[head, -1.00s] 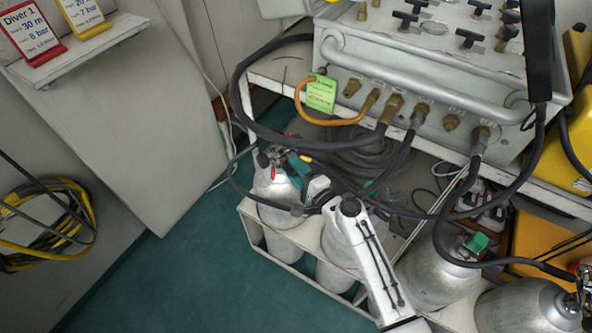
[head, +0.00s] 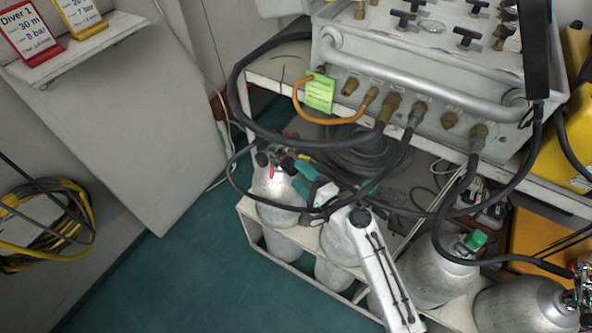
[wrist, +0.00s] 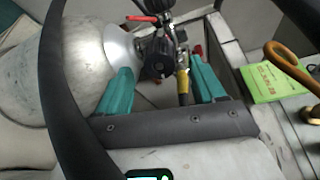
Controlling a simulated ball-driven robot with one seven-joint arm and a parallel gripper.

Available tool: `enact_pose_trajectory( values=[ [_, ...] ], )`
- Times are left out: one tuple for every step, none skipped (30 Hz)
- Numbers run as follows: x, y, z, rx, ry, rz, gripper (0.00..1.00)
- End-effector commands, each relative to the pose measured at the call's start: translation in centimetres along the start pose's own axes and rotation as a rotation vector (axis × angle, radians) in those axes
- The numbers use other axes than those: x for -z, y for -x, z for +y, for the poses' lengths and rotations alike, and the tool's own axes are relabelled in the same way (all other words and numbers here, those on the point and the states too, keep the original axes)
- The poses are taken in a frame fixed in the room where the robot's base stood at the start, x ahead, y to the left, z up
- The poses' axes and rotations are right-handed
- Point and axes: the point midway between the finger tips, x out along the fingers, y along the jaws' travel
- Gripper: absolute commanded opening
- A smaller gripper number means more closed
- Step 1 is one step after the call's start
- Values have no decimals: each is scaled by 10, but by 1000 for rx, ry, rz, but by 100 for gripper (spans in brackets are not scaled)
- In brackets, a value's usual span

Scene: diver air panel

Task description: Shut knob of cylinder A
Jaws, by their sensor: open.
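A grey cylinder (head: 278,205) stands at the left end of the rack below the panel. I can read no letter on it, so I cannot confirm that it is cylinder A. Its valve (head: 272,162) has black and red parts on top. In the wrist view, the cylinder (wrist: 75,70) lies left, and a black ribbed knob (wrist: 158,60) faces me. My gripper (head: 296,174) is open, its teal fingers beside the valve on the right. In the wrist view, my gripper (wrist: 160,75) has one finger on either side of the knob; I see no clear contact.
A dark hose (head: 236,100) loops around the valve area and crosses close to my gripper. The grey panel box (head: 440,75) overhangs at upper right, with a green tag (head: 320,92). More cylinders (head: 432,268) stand to the right. The teal floor (head: 170,285) at left is clear.

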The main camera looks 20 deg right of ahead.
Motion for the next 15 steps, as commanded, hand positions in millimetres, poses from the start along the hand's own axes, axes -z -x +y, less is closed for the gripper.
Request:
enact_pose_trajectory(
  values=[
    [1,12,2,-2,-1,4,69],
    [1,18,1,-1,0,4,69],
    [1,26,1,-1,0,4,69],
    [1,32,2,-2,0,3,69],
    [1,37,2,-1,0,3,69],
    [1,44,2,-2,0,3,69],
    [1,49,2,-1,0,3,69],
    [0,53,2,-1,0,2,69],
    [1,59,2,-1,0,2,69],
    [1,62,2,-1,0,2,69],
    [1,65,2,-1,0,2,69],
    [1,69,2,-1,-1,2,69],
    [1,71,1,0,0,2,69],
    [1,72,1,0,0,3,69],
    [1,74,0,0,0,3,69]
  ],
)
